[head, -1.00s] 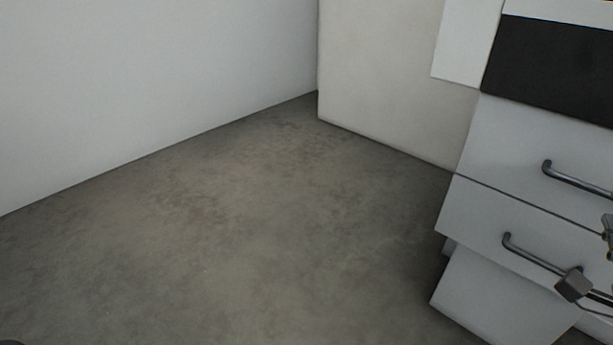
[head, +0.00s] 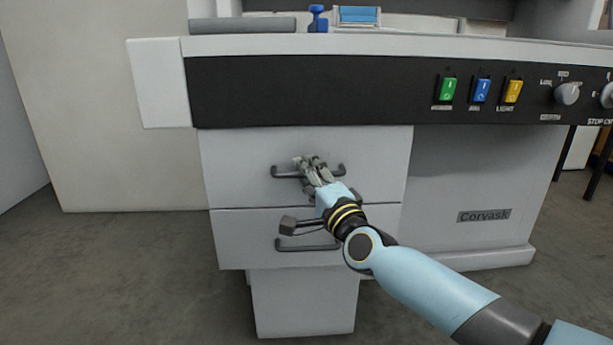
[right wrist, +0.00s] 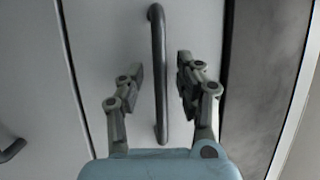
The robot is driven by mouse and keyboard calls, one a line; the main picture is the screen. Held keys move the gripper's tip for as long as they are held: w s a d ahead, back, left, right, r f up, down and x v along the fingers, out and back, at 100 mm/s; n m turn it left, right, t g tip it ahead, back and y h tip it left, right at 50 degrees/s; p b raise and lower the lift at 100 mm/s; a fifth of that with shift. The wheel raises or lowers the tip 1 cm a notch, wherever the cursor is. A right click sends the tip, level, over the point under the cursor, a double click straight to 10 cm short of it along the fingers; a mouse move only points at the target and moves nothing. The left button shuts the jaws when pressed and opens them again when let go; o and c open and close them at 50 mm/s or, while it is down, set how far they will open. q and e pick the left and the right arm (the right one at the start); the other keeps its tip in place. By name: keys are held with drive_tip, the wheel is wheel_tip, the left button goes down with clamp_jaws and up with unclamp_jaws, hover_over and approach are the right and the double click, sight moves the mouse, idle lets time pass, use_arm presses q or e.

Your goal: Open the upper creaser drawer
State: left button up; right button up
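The white creaser (head: 480,185) fills the head view, with two closed drawers in its left part. The upper drawer (head: 235,160) has a dark bar handle (head: 284,174), which also shows in the right wrist view (right wrist: 157,30). The lower drawer (head: 240,230) has a similar handle (head: 290,248). My right gripper (head: 309,163) is at the upper handle and hides its middle. In the right wrist view its two fingers (right wrist: 160,78) stand apart on either side of the bar, with gaps visible. My left gripper is not in view.
A dark control panel (head: 320,90) with green, blue and yellow switches runs above the drawers. The worktop edge (head: 400,46) overhangs it. A white side panel (head: 158,85) is at the left. Concrete floor (head: 120,270) in front is clear.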

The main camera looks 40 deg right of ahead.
clamp_jaws()
idle(0.6)
